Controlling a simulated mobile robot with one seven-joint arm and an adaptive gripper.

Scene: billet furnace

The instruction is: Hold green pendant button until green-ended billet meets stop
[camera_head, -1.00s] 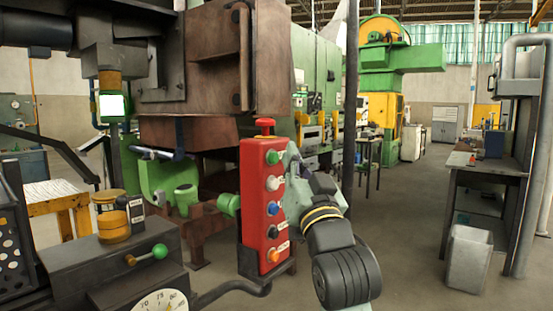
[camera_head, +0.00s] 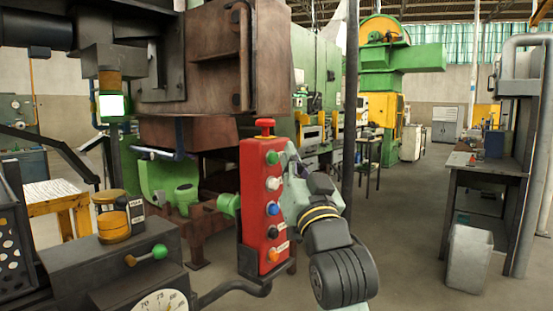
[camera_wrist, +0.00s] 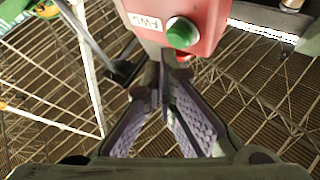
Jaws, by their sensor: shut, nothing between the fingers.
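A red pendant (camera_head: 258,205) hangs upright with a column of buttons on its face. The green button (camera_head: 272,157) is the top one on that face. In the wrist view the green button (camera_wrist: 181,33) sits on the pendant's red face beside a white label. My gripper (camera_head: 289,152) is at the right of the pendant, level with the green button. Its fingers (camera_wrist: 166,62) are shut and empty, with the tips close to the button. I cannot tell whether they touch it. I cannot make out a green-ended billet or a stop in either view.
A control box (camera_head: 115,265) with a green-knobbed lever and a dial stands at the lower left. The rusty furnace body (camera_head: 210,65) is behind the pendant. A dark bench (camera_head: 490,172) and a grey bin (camera_head: 469,258) stand at the right. The floor between is open.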

